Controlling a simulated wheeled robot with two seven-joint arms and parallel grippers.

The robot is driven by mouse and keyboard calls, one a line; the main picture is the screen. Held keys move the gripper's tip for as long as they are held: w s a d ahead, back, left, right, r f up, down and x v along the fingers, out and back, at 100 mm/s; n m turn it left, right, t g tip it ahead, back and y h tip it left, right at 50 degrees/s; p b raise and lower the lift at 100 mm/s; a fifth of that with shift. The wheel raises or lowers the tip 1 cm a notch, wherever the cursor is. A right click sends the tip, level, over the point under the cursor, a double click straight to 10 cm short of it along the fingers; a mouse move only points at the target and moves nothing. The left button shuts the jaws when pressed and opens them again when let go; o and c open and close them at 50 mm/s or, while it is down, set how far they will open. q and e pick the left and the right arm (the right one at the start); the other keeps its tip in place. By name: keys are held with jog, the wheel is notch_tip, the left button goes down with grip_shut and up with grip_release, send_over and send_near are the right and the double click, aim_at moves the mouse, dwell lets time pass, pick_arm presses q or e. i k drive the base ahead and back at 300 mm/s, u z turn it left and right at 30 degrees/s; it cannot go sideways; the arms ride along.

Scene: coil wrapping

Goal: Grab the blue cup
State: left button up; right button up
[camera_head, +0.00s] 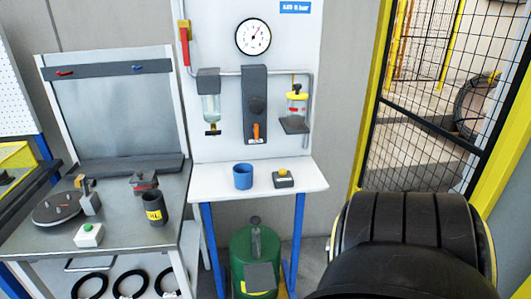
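The blue cup (243,176) stands upright on the small white table (215,182), left of its middle, below the wall panel with the gauge. Its open top faces up and nothing touches it. Neither of my grippers shows in the head view.
A green tank (254,258) stands below. A yellow-framed mesh fence (430,130) is at right.

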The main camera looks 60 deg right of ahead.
aim_at(243, 177)
jog(key=u, duration=0.05)
jog(key=k, duration=0.1)
jog(key=z, duration=1.4)
